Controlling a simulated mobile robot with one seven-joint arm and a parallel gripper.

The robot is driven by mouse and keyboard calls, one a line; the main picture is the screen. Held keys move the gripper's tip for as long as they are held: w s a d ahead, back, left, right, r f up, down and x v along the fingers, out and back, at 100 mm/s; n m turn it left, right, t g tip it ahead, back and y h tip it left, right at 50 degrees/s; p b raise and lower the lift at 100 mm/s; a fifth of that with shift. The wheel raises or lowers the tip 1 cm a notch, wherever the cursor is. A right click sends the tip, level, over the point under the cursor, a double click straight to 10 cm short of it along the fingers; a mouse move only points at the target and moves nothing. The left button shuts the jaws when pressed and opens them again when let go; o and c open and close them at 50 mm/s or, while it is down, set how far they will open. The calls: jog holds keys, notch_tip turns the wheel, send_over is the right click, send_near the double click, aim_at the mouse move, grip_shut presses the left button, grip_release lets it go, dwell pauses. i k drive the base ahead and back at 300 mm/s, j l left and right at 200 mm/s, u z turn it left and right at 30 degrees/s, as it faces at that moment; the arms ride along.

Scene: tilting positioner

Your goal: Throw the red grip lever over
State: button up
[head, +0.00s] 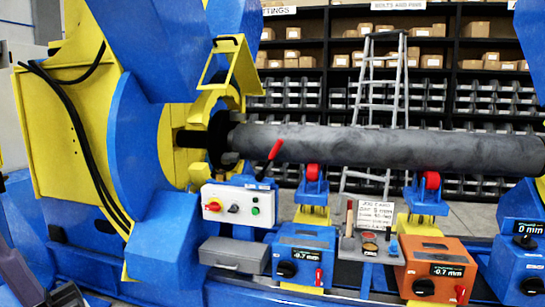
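The red grip lever (270,159) stands just right of the yellow clamp ring, above the white control box. Its red grip is at the upper end and leans to the right; its dark lower end meets a blue mount (250,182). The grip shows in front of the dark grey pipe's lower edge; I cannot tell the gap between them. Nothing is holding the lever. My gripper cannot be made out in this view. Dark grey parts cut off at the lower left corner may belong to my arm.
The white control box (238,206) has a red knob, a black switch and a green button. The long pipe (385,146) rests over red rollers. Blue and orange boxes (436,268) with small red levers stand below. A grey case (234,254) lies in front. A ladder and shelves stand behind.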

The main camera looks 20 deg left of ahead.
aim_at(272, 156)
jog(key=i+j, duration=0.1)
jog(key=i, duration=2.25)
jog(key=j+u, duration=0.05)
jog(key=j, duration=0.05)
